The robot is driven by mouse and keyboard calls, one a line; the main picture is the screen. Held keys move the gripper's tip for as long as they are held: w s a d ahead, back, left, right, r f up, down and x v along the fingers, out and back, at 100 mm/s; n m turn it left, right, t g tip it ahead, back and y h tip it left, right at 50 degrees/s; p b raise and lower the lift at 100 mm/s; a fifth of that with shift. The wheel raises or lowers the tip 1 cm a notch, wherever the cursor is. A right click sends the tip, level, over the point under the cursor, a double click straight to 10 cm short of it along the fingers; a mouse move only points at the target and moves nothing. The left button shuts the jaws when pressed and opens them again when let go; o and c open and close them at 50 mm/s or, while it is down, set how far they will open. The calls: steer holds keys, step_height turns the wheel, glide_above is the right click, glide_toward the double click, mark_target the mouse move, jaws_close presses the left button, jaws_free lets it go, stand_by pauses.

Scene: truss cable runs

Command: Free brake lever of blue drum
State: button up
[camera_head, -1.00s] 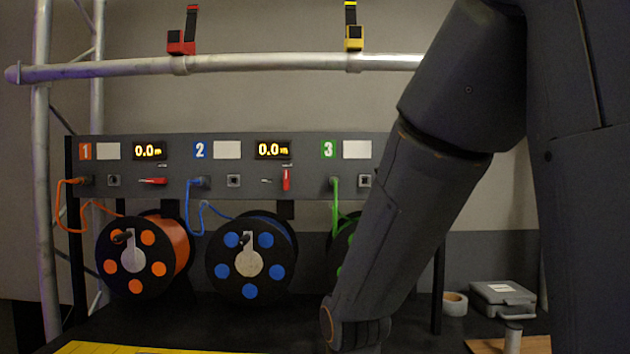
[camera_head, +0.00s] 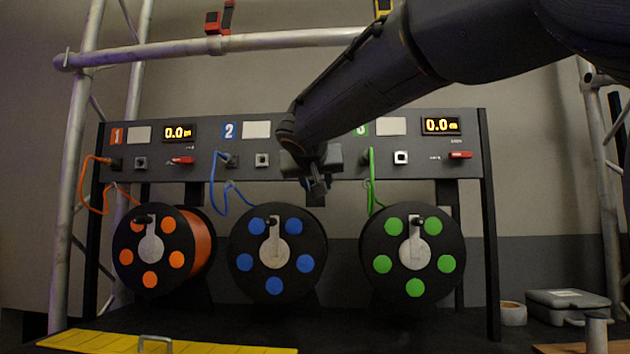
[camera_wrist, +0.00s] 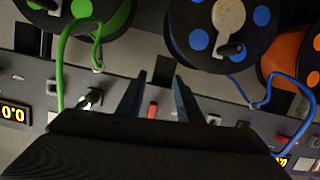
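The blue drum (camera_head: 274,284) hangs below the grey panel in the middle, with a blue cable up to the socket by number 2. Its red brake lever (camera_wrist: 152,110) shows in the wrist view between my fingers in the picture. I cannot tell whether they are around it or short of it. In the head view my gripper (camera_head: 317,190) and arm hide that lever and its display. In the wrist view my gripper (camera_wrist: 157,92) is open, its two fingers apart. The blue drum also shows at the top of the wrist view (camera_wrist: 200,18).
The orange drum (camera_head: 150,275) and green drum (camera_head: 413,287) flank the blue one. The red levers of channel 1 (camera_head: 181,160) and channel 3 (camera_head: 459,155) lie horizontal. The green cable (camera_head: 371,180) hangs right of my gripper. A yellow strip (camera_head: 230,347) lies in front.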

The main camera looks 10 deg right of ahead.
step_height(320, 180, up, 9)
steer(key=m+t+h+b, duration=0.1)
steer(key=t+b, duration=0.2)
steer(key=p+x, duration=0.1)
steer(key=x, duration=0.6)
steer(key=shift+w+a+p, duration=0.2)
steer(key=shift+a+p, duration=0.1)
jaws_close()
